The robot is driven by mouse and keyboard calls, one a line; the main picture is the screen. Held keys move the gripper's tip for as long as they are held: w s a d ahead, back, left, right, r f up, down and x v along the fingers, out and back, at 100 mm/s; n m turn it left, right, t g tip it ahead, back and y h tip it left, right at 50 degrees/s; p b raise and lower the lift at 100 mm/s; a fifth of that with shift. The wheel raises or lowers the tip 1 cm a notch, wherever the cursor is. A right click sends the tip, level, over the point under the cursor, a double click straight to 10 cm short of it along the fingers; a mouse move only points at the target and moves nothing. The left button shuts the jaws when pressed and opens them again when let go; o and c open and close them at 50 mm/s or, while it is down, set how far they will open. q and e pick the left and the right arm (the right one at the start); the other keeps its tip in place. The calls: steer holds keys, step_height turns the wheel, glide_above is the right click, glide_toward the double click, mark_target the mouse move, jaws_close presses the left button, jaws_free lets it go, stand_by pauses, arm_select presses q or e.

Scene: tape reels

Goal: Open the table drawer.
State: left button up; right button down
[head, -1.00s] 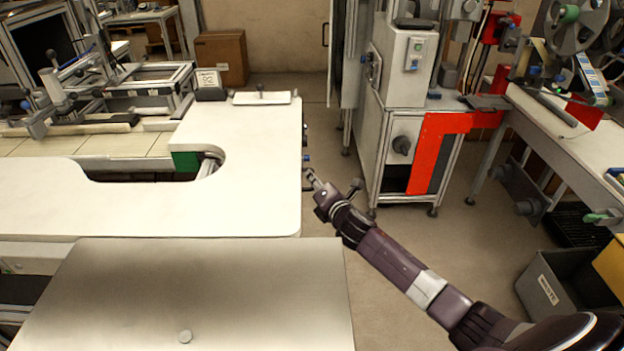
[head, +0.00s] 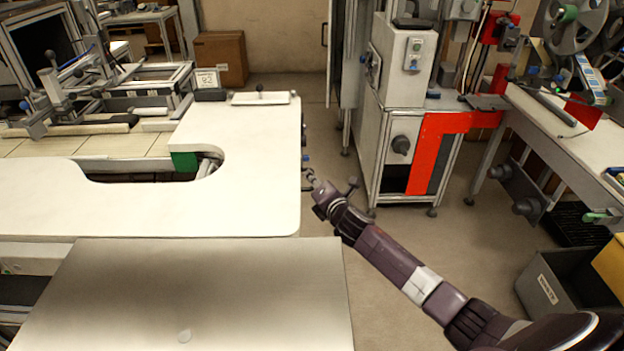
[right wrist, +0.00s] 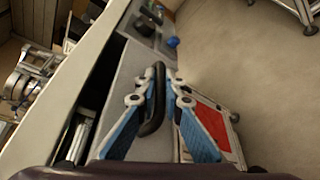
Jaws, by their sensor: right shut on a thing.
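In the right wrist view, my right gripper (right wrist: 157,84) is shut on a dark curved handle (right wrist: 153,112). The handle is on the grey front of the table drawer (right wrist: 130,66). A dark gap with some items in it shows between this front and the white table edge (right wrist: 62,98), so the drawer looks partly open. In the head view, my right gripper (head: 313,181) is at the right side of the white table (head: 262,190). The drawer is hidden there under the table top. My left gripper is not in view.
A machine cabinet with a red panel (head: 437,135) stands right of the arm. A grey bin (head: 560,287) is at the lower right. A blue knob (right wrist: 172,42) sits along the table side beyond the drawer. Floor between table and cabinet is clear.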

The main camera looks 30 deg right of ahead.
steer(key=s+d, duration=0.4)
steer(key=d, duration=0.4)
steer(key=s+d+p, duration=0.1)
steer(key=s+d, duration=0.3)
steer(key=d, duration=0.4)
steer(key=shift+d, duration=0.35)
steer(key=c, duration=2.3)
jaws_free()
steer(key=shift+s, duration=0.1)
steer(key=v, duration=1.1)
steer(key=shift+s+a, duration=0.1)
steer(key=shift+s, duration=0.3)
